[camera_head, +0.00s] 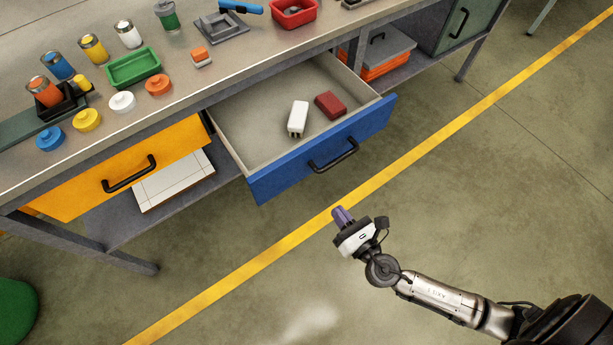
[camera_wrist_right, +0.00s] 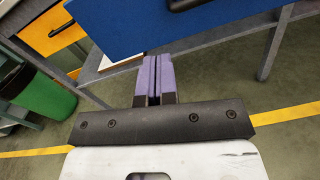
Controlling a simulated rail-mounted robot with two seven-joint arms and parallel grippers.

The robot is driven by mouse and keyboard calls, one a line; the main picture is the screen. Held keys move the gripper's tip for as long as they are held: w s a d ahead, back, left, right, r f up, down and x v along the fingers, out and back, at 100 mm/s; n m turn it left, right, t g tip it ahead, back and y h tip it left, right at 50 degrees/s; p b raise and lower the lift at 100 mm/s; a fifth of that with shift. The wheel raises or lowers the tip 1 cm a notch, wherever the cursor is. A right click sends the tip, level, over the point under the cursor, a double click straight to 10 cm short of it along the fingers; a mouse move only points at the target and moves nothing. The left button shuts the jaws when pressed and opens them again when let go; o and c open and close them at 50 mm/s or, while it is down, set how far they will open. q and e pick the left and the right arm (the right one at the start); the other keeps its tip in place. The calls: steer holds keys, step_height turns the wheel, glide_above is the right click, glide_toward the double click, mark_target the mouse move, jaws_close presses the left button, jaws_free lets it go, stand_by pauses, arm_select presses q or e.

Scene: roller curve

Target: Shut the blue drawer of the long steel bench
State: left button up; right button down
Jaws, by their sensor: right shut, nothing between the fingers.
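The blue drawer (camera_head: 325,150) of the long steel bench (camera_head: 190,65) is pulled well out. Its black handle (camera_head: 333,156) is on the front panel. A white block (camera_head: 298,118) and a dark red block (camera_head: 330,105) lie inside it. My right gripper (camera_head: 342,215) is shut and empty, with purple fingers, in front of the drawer and apart from its front in the head view. In the right wrist view the fingers (camera_wrist_right: 154,78) point toward the lower edge of the blue front (camera_wrist_right: 170,28). My left gripper is not in view.
A yellow drawer (camera_head: 130,170) is left of the blue one, above a lower shelf with a white panel (camera_head: 172,180). Jars, lids and trays stand on the bench top. A green bin (camera_wrist_right: 45,92) stands at the left. The floor before the bench is clear, with a yellow line (camera_head: 240,275).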

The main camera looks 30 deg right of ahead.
steer(key=n+y, duration=0.1)
steer(key=n, duration=0.1)
steer(key=b, duration=0.1)
glide_toward(300, 169)
steer(key=shift+n, duration=0.3)
steer(key=w, duration=0.6)
steer(key=shift+w+a, duration=0.1)
steer(key=shift+a, duration=0.3)
steer(key=shift+w+r+b, duration=0.1)
steer(key=shift+w+b, duration=0.2)
steer(key=shift+w, duration=0.3)
